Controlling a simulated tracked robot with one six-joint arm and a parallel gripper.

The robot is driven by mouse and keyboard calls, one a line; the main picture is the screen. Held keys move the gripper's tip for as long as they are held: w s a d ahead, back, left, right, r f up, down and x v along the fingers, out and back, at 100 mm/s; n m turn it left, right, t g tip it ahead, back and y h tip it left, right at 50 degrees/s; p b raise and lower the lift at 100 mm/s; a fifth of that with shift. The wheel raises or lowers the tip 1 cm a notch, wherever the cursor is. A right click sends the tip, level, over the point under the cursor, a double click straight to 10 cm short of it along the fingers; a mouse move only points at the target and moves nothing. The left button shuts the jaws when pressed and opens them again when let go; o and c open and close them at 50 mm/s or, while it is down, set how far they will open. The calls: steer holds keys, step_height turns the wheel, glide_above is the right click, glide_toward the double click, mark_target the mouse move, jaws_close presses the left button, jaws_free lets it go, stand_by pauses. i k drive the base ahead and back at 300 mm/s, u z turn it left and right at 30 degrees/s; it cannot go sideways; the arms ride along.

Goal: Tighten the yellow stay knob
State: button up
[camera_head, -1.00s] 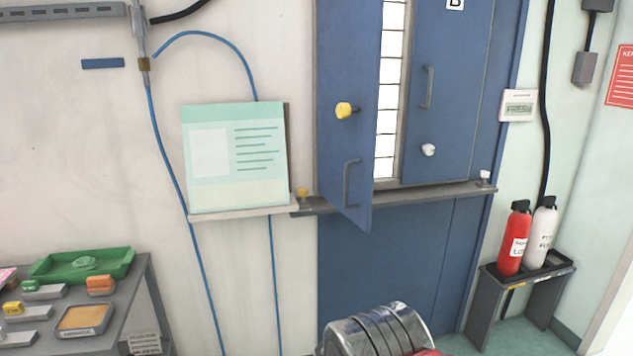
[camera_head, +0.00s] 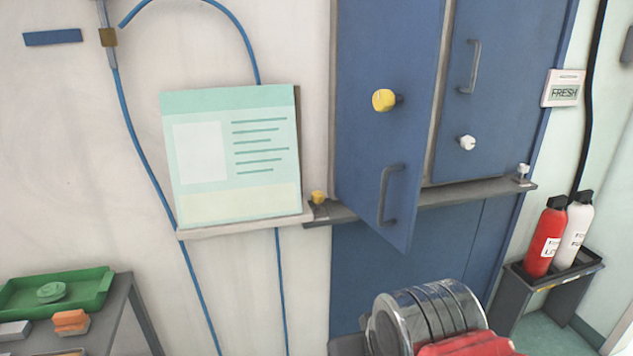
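A small yellow knob (camera_head: 318,197) stands on the left end of the grey ledge (camera_head: 435,198) below the blue doors. A larger round yellow knob (camera_head: 383,100) sticks out from the face of the left blue door (camera_head: 385,50). I cannot tell how tight either knob is. The left door is swung outward, and its lower corner hangs in front of the ledge. My gripper is not in view.
A panel board (camera_head: 235,155) is left of the doors. The right door (camera_head: 485,100) has a white knob (camera_head: 467,143); another white knob (camera_head: 523,170) is on the ledge's right end. Red (camera_head: 545,240) and white bottles (camera_head: 574,235) stand right. A green tray (camera_head: 90,290) is lower left.

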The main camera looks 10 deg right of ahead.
mark_target(318, 196)
steer(key=u, duration=0.15)
steer(key=i, duration=0.7)
steer(key=u, duration=0.65)
steer(key=i, duration=0.5)
steer(key=u, duration=0.3)
